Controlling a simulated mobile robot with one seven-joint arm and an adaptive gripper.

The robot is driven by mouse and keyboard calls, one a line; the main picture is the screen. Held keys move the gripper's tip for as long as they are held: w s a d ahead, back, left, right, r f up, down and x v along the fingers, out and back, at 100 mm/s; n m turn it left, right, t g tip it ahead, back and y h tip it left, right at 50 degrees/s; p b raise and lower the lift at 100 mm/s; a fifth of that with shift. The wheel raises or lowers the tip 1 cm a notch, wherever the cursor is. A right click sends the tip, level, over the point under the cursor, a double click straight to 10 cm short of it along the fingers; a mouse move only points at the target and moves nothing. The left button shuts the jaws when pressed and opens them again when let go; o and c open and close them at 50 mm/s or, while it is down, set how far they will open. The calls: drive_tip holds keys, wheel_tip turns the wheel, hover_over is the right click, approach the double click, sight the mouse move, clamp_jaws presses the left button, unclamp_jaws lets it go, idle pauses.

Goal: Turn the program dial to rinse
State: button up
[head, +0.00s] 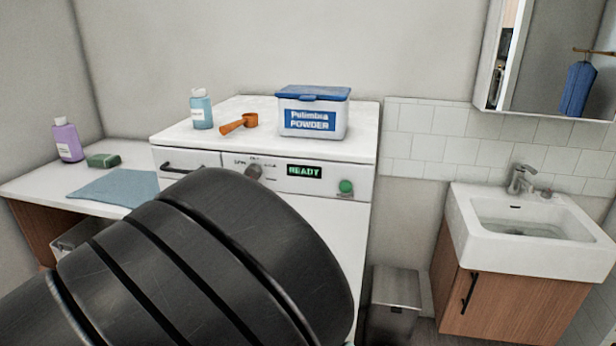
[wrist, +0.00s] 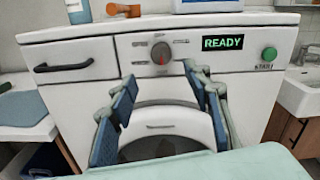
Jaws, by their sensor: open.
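In the head view the dial (head: 253,173) shows just above my dark arm. The display (wrist: 223,43) reads READY in green, and a green START button (wrist: 269,54) is to its right. My gripper (wrist: 160,92) is open and empty, its blue-padded fingers pointing at the panel below the dial, apart from it. The head view hides my gripper behind my arm.
A powder box (head: 313,112), an orange scoop (head: 240,124) and a blue bottle (head: 201,109) stand on the machine top. A drawer handle (wrist: 64,67) juts out left of the dial. The round door (wrist: 165,128) is below. A sink (head: 530,225) stands at right.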

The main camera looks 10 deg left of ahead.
drive_tip(key=w+d, duration=0.1)
drive_tip(key=w, duration=0.9)
drive_tip(key=shift+w, duration=0.35)
drive_tip(key=shift+c, duration=0.5)
drive_tip(key=c, duration=1.1)
